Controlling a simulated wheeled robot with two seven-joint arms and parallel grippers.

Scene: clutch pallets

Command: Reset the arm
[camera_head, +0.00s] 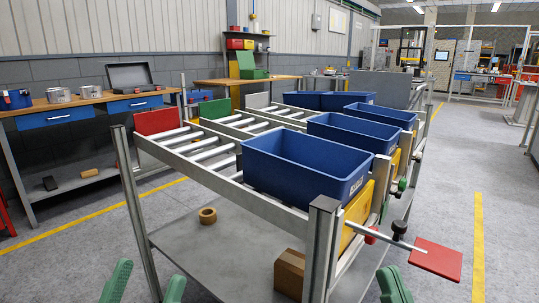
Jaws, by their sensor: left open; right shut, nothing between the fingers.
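My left gripper (146,276) shows at the bottom edge, left of centre. Its two green fingers stand apart with nothing between them. My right gripper (392,284) shows at the bottom edge, right of centre. Its green fingertips are together and hold nothing. Both grippers are low in the picture, in front of the roller rack (236,189). The rest of both arms is out of view.
Blue bins (304,167) stand on the rack. A red plate (436,258) on a rod juts out at the rack's right. A cardboard box (289,273) and tape roll (207,215) lie on the lower shelf. A workbench (92,103) stands left.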

